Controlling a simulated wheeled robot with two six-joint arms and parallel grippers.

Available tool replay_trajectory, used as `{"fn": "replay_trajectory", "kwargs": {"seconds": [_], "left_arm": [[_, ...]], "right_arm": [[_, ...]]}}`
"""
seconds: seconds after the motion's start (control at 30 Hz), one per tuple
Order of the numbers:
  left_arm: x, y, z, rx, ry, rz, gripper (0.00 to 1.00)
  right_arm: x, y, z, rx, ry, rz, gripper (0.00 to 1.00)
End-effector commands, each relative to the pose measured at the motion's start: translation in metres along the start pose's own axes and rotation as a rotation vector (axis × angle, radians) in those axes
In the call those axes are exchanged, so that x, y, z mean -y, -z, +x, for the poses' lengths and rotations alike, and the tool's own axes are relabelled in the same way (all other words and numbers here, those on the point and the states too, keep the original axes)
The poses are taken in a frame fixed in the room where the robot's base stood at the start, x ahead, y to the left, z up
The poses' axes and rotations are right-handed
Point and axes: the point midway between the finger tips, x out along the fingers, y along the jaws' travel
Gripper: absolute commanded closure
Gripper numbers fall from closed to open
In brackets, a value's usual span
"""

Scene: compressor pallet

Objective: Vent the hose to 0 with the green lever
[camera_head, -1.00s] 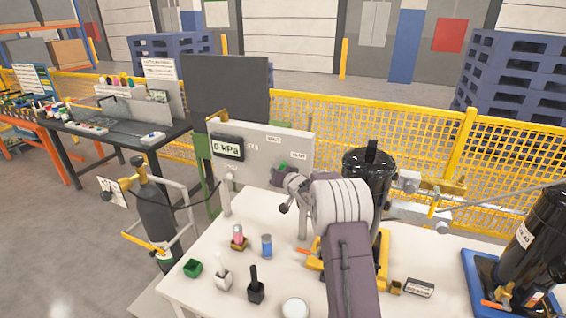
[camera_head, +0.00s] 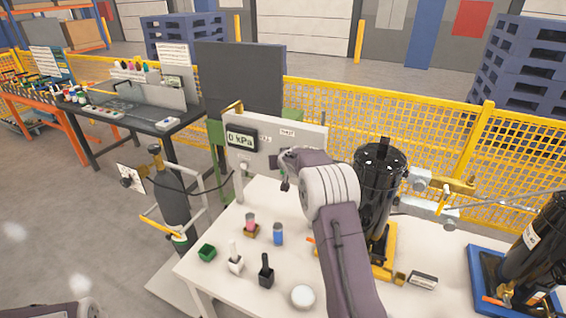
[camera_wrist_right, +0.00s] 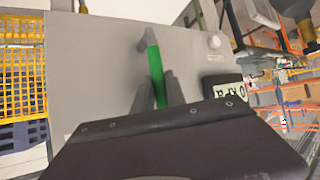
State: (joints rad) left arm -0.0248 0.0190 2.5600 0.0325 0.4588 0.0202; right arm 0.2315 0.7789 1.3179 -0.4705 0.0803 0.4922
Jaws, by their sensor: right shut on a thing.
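The green lever (camera_wrist_right: 154,62) sticks out from the grey panel in the right wrist view. My right gripper (camera_wrist_right: 157,86) is shut on it, one finger on each side. In the head view the lever and the fingertips are hidden behind my right wrist, which reaches to the white panel (camera_head: 305,136). The pressure display (camera_head: 241,140) on the panel's left reads 0 kPa. It also shows, turned around, in the right wrist view (camera_wrist_right: 225,92). My left gripper is out of view.
The black tank (camera_head: 380,185) stands close to the right of my forearm. Small items stand on the white table: a blue cylinder (camera_head: 278,234), a green box (camera_head: 207,252), a black-handled block (camera_head: 266,271) and a white disc (camera_head: 302,297). A gas cylinder (camera_head: 172,200) stands left of the table.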

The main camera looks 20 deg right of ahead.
Motion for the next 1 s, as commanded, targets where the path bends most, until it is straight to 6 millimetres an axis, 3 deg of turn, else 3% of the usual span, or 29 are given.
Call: {"fn": "replay_trajectory", "kwargs": {"seconds": [0.27,0.3,0.33,0.73,1.0], "left_arm": [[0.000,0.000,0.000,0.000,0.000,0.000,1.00],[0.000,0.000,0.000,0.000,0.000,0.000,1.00],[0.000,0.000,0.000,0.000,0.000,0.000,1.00],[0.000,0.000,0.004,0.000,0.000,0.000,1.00],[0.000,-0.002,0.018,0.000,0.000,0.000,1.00]], "right_arm": [[0.001,0.001,0.000,-0.003,0.001,0.001,1.00],[0.001,0.001,0.000,-0.003,0.001,0.001,0.81],[0.001,0.001,0.000,-0.003,0.001,0.001,0.76],[0.000,0.000,-0.006,-0.002,0.001,0.002,0.76],[0.001,0.000,-0.047,-0.004,0.001,0.003,0.76]]}}
